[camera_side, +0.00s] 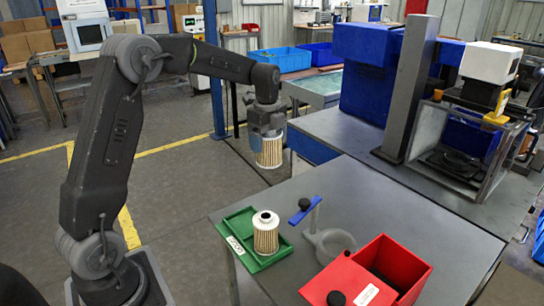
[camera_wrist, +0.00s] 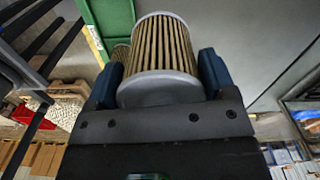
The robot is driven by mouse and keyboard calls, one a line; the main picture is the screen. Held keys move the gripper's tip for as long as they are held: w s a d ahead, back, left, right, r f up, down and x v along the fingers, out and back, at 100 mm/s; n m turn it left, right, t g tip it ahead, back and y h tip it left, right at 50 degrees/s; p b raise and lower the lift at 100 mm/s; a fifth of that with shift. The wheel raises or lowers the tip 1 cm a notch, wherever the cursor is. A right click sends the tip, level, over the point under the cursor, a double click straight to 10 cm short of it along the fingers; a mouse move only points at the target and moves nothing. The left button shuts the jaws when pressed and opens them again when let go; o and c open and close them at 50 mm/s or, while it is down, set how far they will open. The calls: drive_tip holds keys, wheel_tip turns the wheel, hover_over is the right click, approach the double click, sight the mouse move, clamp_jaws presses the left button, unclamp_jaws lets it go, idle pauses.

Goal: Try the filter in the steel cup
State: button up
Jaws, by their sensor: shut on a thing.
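My gripper (camera_side: 268,140) is shut on a pleated tan filter (camera_side: 269,154) and holds it in the air, left of and above the table. In the wrist view the filter (camera_wrist: 162,50) sits between the two blue fingers, its grey end cap toward the palm. A second filter (camera_side: 266,236) stands upright in a green tray (camera_side: 232,226) on the table; in the wrist view it is mostly hidden behind the held one. The grey steel cup (camera_side: 331,246) stands right of the tray, beside a post with a blue bar (camera_side: 305,210). Inside the cup I see no filter.
A red bin (camera_side: 345,281) with a dark opening and a label stands at the front, close to the cup. A framed machine (camera_side: 462,160) and grey column (camera_side: 410,90) stand at the back right. The table's middle (camera_side: 360,190) is clear.

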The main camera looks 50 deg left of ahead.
wheel_tip(320, 180, up, 6)
drive_tip(key=shift+f, duration=0.1)
drive_tip(key=w+d+m, duration=0.2)
drive_tip(key=d, duration=2.4)
wheel_tip(320, 180, down, 16)
drive_tip(key=shift+w+a, duration=0.15)
drive_tip(key=shift+a, duration=0.05)
drive_tip(key=shift+f, duration=0.45)
idle(0.4)
drive_tip(key=o, duration=0.9)
